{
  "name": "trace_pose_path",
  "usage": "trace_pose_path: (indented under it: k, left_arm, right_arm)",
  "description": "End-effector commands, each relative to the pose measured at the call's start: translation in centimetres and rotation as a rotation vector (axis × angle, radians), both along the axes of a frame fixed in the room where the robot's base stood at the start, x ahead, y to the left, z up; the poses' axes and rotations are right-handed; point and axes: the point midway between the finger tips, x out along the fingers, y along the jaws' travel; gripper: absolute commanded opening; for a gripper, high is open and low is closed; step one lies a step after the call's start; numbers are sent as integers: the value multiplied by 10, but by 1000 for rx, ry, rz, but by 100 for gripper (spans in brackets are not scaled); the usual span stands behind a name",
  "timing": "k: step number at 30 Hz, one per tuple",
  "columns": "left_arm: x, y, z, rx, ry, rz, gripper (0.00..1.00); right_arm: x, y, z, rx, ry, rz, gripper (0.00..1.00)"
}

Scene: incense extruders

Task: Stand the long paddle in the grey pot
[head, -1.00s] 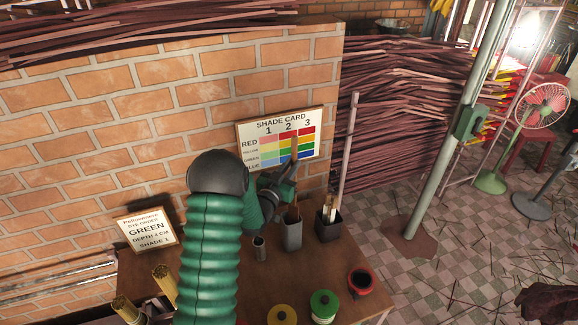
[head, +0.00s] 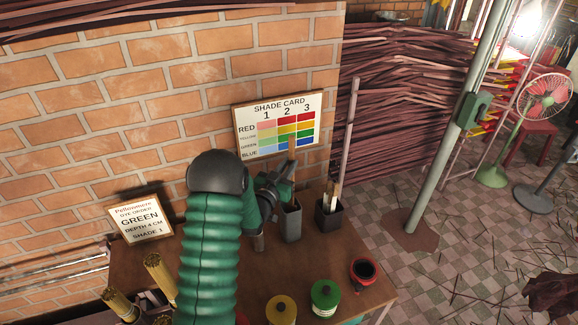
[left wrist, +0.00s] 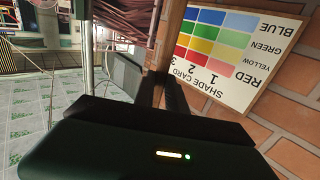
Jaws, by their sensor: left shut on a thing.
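The brown long paddle (head: 292,152) stands nearly upright, with its lower end at the mouth of the grey pot (head: 291,228). It appears to be inside the pot, but how deep is hidden. My left gripper (head: 286,189) is shut on the paddle just above the pot's rim. In the left wrist view the paddle (left wrist: 158,90) shows as a dark brown strip at the fingers, whose tips are hard to make out. My right gripper is not in view.
A darker pot (head: 330,218) with pale sticks stands right of the grey pot, and a tall pinkish stick (head: 348,140) rises by it. A small metal cup (head: 258,243) is at the left. Green (head: 325,300), yellow (head: 281,310) and red (head: 364,271) dye containers stand in front.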

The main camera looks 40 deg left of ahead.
Motion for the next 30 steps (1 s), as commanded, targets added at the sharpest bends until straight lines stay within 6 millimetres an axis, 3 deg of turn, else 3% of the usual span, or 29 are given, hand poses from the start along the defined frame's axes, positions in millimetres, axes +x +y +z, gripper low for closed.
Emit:
trace_pose_path:
  k: [1, 6, 17, 23, 30]
  left_arm:
    - [0, 0, 0, 0, -1, 0, 18]
    - [0, 0, 0, 0, 0, 0, 41]
    - [-4, -2, 0, 1, 0, 0, 41]
    - [-42, -11, -4, -1, 2, 3, 41]
    - [-110, -32, -6, -3, 1, 4, 41]
  right_arm:
    - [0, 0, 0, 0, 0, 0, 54]
    - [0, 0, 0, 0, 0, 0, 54]
    - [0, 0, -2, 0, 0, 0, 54]
    - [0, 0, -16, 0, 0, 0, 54]
    - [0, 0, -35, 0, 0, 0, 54]
